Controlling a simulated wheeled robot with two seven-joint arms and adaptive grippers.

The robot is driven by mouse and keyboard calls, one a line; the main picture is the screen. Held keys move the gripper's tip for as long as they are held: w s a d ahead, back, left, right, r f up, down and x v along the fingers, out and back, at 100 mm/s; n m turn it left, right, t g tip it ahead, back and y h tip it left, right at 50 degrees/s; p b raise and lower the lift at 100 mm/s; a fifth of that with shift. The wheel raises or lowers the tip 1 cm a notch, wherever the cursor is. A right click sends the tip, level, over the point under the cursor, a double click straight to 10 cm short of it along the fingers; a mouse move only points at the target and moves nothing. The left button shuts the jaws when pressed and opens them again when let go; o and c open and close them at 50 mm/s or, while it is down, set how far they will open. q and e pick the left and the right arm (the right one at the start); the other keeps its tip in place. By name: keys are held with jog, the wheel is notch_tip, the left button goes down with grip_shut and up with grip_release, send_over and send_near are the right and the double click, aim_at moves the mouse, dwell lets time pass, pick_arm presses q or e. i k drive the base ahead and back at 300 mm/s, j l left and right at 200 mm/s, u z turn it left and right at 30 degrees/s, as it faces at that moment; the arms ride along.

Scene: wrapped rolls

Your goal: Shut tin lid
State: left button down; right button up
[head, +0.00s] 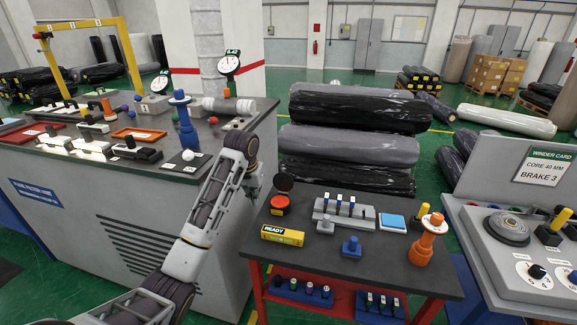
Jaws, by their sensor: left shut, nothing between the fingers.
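A round red tin (279,206) stands at the back left of the dark-topped red cart (350,268). Its dark round lid (283,182) stands raised at the tin's far side, so the tin is open. My left arm comes in from the lower left and bends at the grey wrist. My left gripper (256,188) is just left of the tin, pointing down near the cart's left edge. It is shut and empty, and looks apart from the tin and lid. My right gripper is not in view.
A yellow READY box (282,235) lies in front of the tin. A grey switch block (344,213) and a blue knob (351,247) stand to its right. An orange spindle (427,240) stands at the cart's right. A grey cabinet (130,225) stands left.

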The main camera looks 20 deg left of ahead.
aim_at(283, 182)
jog(key=i, duration=1.2)
